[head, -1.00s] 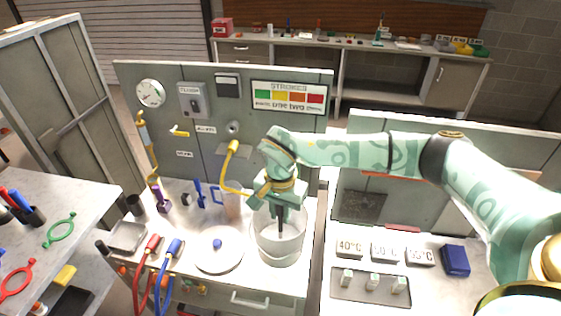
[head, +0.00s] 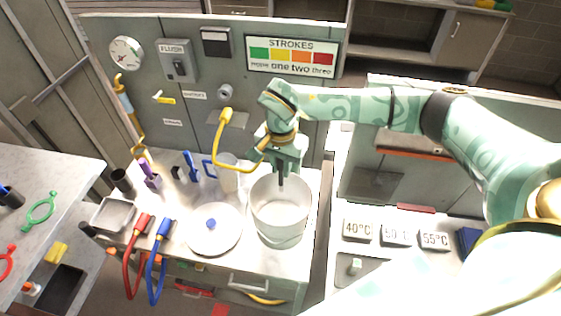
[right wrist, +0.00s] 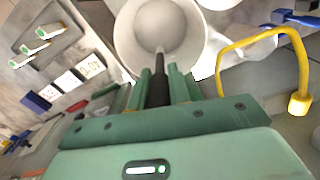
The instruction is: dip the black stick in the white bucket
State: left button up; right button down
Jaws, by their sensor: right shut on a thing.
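The white bucket (head: 280,232) stands on the counter, upright and open at the top. My right gripper (head: 285,165) is above its back rim and is shut on the black stick (head: 281,180), which points down. The stick's lower end shows near the back of the bucket's mouth; I cannot tell whether it is below the rim. In the right wrist view, the stick (right wrist: 159,82) sits between the fingers (right wrist: 160,92), and its far end overlaps the bucket's pale inside (right wrist: 150,35). My left gripper is not in view.
A round white lid (head: 213,240) with a blue knob lies left of the bucket. A clear jug (head: 228,178) stands behind the lid. Temperature blocks (head: 396,234) are on the right counter.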

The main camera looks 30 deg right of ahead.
aim_at(281, 190)
notch_tip(281, 190, down, 10)
jog(key=b, duration=0.5)
jog(key=shift+r, duration=0.2)
jog(key=shift+f+b, duration=0.85)
jog(key=shift+f, duration=0.35)
notch_tip(281, 190, up, 14)
jog(key=p, duration=1.2)
jog(key=shift+r, duration=0.1)
jog(key=shift+w, duration=0.1)
